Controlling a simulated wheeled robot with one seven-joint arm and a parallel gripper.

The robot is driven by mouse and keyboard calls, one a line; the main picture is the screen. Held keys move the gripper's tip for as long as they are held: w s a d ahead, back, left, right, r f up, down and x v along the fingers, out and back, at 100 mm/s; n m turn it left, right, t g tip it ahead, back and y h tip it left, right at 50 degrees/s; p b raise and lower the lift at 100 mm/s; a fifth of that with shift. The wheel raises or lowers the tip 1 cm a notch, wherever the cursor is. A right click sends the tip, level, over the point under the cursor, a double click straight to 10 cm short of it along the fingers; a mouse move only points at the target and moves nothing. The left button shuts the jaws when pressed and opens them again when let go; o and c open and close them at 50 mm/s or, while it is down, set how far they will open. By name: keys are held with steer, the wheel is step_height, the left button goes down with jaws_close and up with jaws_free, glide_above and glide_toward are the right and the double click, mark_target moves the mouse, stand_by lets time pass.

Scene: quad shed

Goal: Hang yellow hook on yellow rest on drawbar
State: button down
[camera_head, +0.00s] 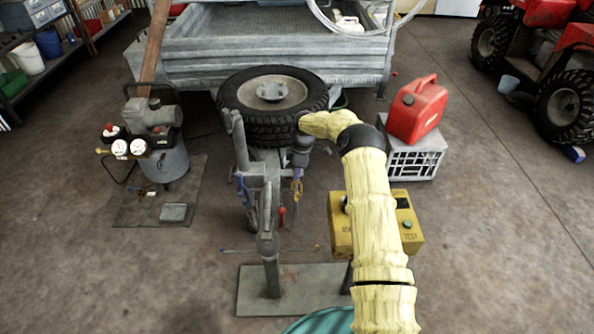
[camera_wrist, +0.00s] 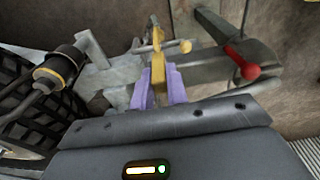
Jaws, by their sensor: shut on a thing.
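The yellow hook (camera_wrist: 158,68) is upright between the purple fingers of my gripper (camera_wrist: 158,86), which is shut on it. A yellow ball-ended peg, apparently the yellow rest (camera_wrist: 184,46), stands out from the grey drawbar (camera_wrist: 118,76) beside the hook's upper end. I cannot tell whether hook and rest touch. In the head view my gripper (camera_head: 298,172) points down just right of the drawbar (camera_head: 268,185), with the yellow hook (camera_head: 297,192) below it. The yellow rest cannot be made out there.
A red ball-ended rest (camera_wrist: 247,70) stands right of the hook. A spare wheel (camera_head: 272,95) lies behind the drawbar. A yellow test box (camera_head: 340,240) and a crate (camera_head: 425,163) with a red fuel can (camera_head: 417,112) stand at right. A compressor (camera_head: 165,160) stands left.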

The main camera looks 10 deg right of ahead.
steer(key=shift+f+b, duration=0.45)
steer(key=shift+f, duration=0.5)
steer(key=c, duration=0.8)
jaws_free()
steer(key=shift+c, duration=0.2)
steer(key=shift+r+p, duration=2.9)
steer(key=shift+r, duration=1.65)
